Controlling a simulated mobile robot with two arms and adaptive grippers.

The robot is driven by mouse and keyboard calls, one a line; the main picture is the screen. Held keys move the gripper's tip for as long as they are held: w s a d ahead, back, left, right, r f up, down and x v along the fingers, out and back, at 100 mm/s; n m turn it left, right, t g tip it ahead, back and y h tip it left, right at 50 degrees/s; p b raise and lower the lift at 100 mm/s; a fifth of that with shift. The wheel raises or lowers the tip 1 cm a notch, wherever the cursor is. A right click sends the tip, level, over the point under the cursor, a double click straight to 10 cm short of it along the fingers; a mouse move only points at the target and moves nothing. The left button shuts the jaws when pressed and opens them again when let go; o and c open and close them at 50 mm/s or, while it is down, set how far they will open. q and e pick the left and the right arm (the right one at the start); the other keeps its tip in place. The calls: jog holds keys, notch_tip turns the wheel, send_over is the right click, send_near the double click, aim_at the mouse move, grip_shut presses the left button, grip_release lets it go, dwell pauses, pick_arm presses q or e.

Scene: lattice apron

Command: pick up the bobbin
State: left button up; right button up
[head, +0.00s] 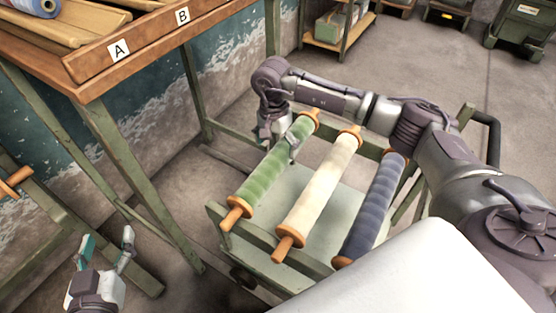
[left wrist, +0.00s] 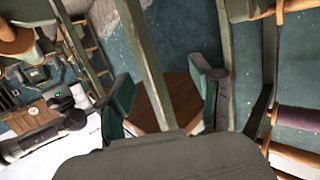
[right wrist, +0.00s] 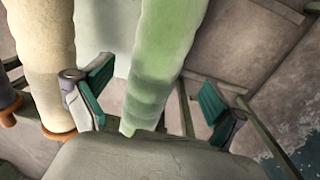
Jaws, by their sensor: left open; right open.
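Three long bobbins lie side by side across a green cart: a green bobbin (head: 262,172), a cream bobbin (head: 322,186) and a blue-purple bobbin (head: 373,211), each with orange-brown wooden ends. My right gripper (head: 285,137) is at the far part of the green bobbin. In the right wrist view, its open teal-padded fingers (right wrist: 155,100) stand on either side of the green bobbin (right wrist: 160,60), with visible gaps. The cream bobbin (right wrist: 42,60) lies just outside the left finger. My left gripper (head: 107,248) is open and empty, low at the left, away from the cart.
The cart (head: 228,236) has a raised near rail and a handle at the right. A wooden rack (head: 150,45) labelled A and B stands on green legs at upper left, with a blue roll (head: 38,5) on it. Shelves and bins line the back. Open floor lies at upper right.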

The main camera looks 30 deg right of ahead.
aim_at(278, 151)
jog(key=f, duration=0.1)
jog(key=f+b, duration=0.1)
jog(key=f, duration=0.3)
jog(key=shift+s+d+b, duration=0.15)
jog(key=shift+s+b, duration=0.15)
jog(key=shift+f, duration=0.1)
grip_shut()
pick_arm(q)
notch_tip(278, 151, up, 7)
jog(key=d+t+h, duration=0.1)
jog(key=t, duration=0.3)
jog(key=shift+w+f, duration=0.15)
jog(key=shift+w, duration=0.2)
jog(key=shift+d, duration=0.1)
